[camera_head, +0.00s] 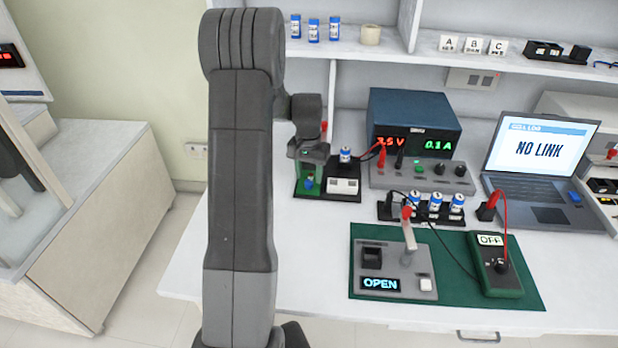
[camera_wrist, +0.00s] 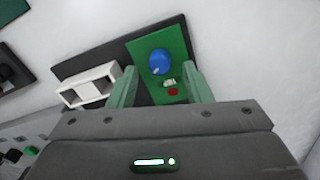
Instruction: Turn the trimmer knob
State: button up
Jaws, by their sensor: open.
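The blue trimmer knob (camera_wrist: 158,63) sits on a green board (camera_wrist: 173,45) in the wrist view, near the board's middle. It also shows small in the head view (camera_head: 309,183), on the green board (camera_head: 303,172) at the table's left part. My gripper (camera_wrist: 160,78) is open, with its green fingers on either side of the knob in the picture. Nothing is between the fingertips that I can see held. A red part and a small pale part lie just below the knob on the board. I cannot tell whether the fingertips are at the knob's height.
A white block (camera_wrist: 90,87) stands on the same black base, left of the board in the wrist view. A power supply (camera_head: 414,135) reading 7.5 V and 0.1 A stands behind right. A green mat (camera_head: 450,285) with an OPEN fixture and a meter (camera_head: 494,265) lies right. A laptop (camera_head: 545,165) shows NO LINK.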

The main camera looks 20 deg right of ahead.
aim_at(309, 180)
notch_tip(309, 180, up, 12)
dwell(0.3)
jog(key=shift+f, duration=0.15)
notch_tip(309, 180, down, 13)
jog(key=shift+f, duration=0.45)
jog(key=shift+m, duration=0.5)
